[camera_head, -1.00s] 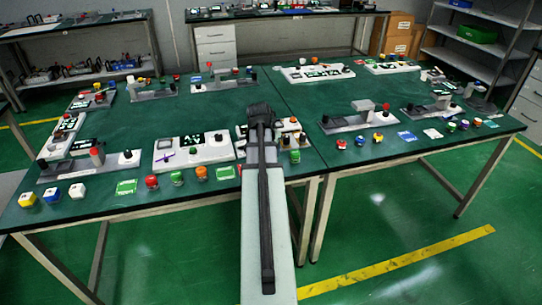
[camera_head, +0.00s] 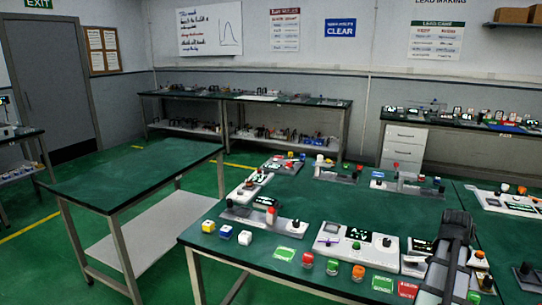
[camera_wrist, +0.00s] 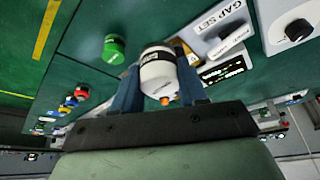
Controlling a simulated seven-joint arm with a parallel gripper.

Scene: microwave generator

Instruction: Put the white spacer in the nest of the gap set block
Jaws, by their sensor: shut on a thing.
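In the wrist view my gripper (camera_wrist: 157,78) is shut on a white cylinder with a black band, which looks like the white spacer (camera_wrist: 159,72). An orange spot shows at its lower end. The white block marked GAP SET (camera_wrist: 196,24) lies beyond and right of the spacer, partly hidden by it and a finger. It bears a light bar-shaped part and a dark display. I cannot make out the nest clearly. The spacer appears apart from the block, though the height gap is unclear. In the head view my arm covers the bench's right side and its fingertips are hidden.
A green round piece (camera_wrist: 114,48) stands left of the spacer in the wrist view. A knob panel (camera_wrist: 282,18) is at upper right. In the head view, white, red and green pieces line the bench's front edge (camera_head: 290,272). An empty side table (camera_head: 135,175) stands left.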

